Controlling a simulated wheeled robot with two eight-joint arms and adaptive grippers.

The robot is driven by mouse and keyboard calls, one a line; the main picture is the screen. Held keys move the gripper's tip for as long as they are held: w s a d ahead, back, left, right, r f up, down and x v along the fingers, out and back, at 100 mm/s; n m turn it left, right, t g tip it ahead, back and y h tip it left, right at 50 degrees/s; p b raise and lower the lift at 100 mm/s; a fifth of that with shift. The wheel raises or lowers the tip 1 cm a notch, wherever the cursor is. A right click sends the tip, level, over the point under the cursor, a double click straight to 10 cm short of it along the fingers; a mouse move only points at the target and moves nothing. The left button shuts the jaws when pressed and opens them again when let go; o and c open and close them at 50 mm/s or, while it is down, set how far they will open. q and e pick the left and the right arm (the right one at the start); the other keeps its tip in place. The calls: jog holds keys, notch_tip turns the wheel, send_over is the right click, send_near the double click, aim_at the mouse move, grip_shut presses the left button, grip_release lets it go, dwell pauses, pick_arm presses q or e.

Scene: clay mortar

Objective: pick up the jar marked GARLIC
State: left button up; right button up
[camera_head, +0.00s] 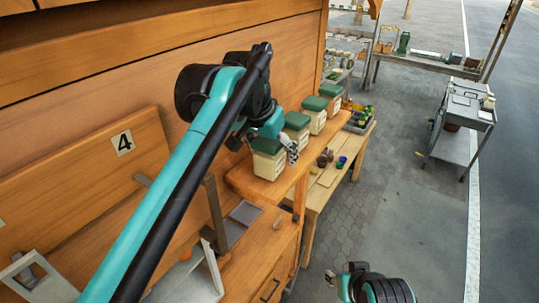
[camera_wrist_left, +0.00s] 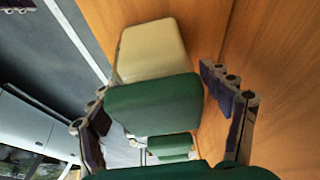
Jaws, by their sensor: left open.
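Several cream jars with green lids stand in a row on a wooden shelf. The nearest jar (camera_head: 268,164) is partly covered by my left gripper (camera_head: 289,150), which is at its lid and upper side. Other jars (camera_head: 297,130) and (camera_head: 314,118) stand behind it. In the left wrist view, my left gripper (camera_wrist_left: 165,112) is open, with a finger on each side of a green-lidded cream jar (camera_wrist_left: 150,50). Whether the fingers touch it is unclear. Another green lid (camera_wrist_left: 185,172) fills the bottom edge. No GARLIC marking is readable. Part of my right arm shows at the bottom; its gripper is unclear.
A lower wooden table (camera_head: 318,192) with small items stands beyond. A grey cart (camera_head: 460,120) stands on the right. The paving between is clear.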

pick_arm(q)
jog(key=shift+s, duration=0.1)
jog(key=c, duration=1.5)
jog(key=shift+o, duration=0.2)
